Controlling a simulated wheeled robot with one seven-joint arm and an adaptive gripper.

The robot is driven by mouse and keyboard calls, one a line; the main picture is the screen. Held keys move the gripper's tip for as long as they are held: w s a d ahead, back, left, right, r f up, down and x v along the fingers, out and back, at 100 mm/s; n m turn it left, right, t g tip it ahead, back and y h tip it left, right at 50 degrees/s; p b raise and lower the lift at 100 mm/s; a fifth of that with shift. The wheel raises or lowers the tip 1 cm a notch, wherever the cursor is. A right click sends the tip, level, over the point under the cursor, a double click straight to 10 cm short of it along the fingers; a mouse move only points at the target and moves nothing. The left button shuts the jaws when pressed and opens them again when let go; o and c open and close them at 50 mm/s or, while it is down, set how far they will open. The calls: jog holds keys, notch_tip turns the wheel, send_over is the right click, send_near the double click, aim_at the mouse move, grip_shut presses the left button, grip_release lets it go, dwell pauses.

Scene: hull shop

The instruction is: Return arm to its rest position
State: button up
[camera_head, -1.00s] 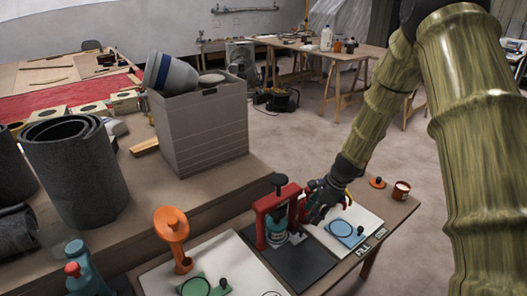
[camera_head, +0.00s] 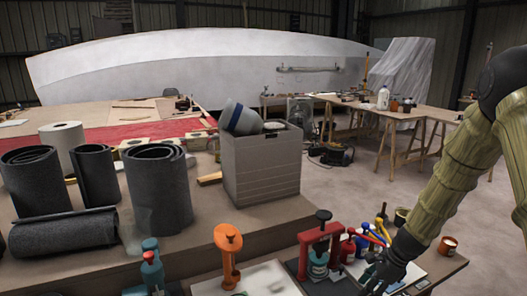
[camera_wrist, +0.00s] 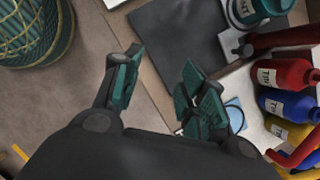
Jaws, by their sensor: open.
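My gripper (camera_head: 378,280) is at the lower right of the head view, above the right part of the small work table. In the wrist view my gripper (camera_wrist: 162,66) shows its two dark green fingers spread apart with nothing between them. A red press frame (camera_head: 320,246) stands to the left of it in the head view. My arm slopes down to the gripper from the right edge, still bent.
A red bottle (camera_wrist: 285,73), a blue bottle (camera_wrist: 287,106) and a yellow bottle (camera_wrist: 290,132) lie close to the right finger. An orange tool (camera_head: 228,252), a grey crate (camera_head: 262,170) and dark rolls (camera_head: 158,190) stand leftward. Open floor lies beyond the table.

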jog(key=shift+n+g+h, duration=0.4)
jog(key=shift+n+h, duration=0.1)
jog(key=shift+n, duration=0.2)
jog(key=s+f, duration=0.2)
jog(key=f, duration=0.2)
jog(key=shift+s+a+f, duration=0.15)
jog(key=shift+s+f, duration=0.05)
jog(key=shift+s, duration=0.2)
jog(key=s+a+f+n+g+h+p, duration=0.1)
jog(key=s+f+n+h, duration=0.1)
jog(key=s+f+n, duration=0.45)
jog(key=s+f+n+g+h+p, duration=0.15)
jog(key=s+f, duration=0.25)
jog(key=s, duration=0.5)
jog(key=s+a+f+n+t+p, duration=0.1)
jog(key=s+a+n, duration=0.3)
jog(key=s, duration=0.6)
jog(key=s+a+f+n+p, duration=0.1)
jog(key=s+a+n, duration=0.3)
jog(key=s+n, duration=0.4)
jog(key=s+f, duration=0.1)
jog(key=s, duration=0.2)
jog(key=shift+s+a+f+t+p, duration=0.2)
jog(key=shift+a+f+t+p, duration=0.15)
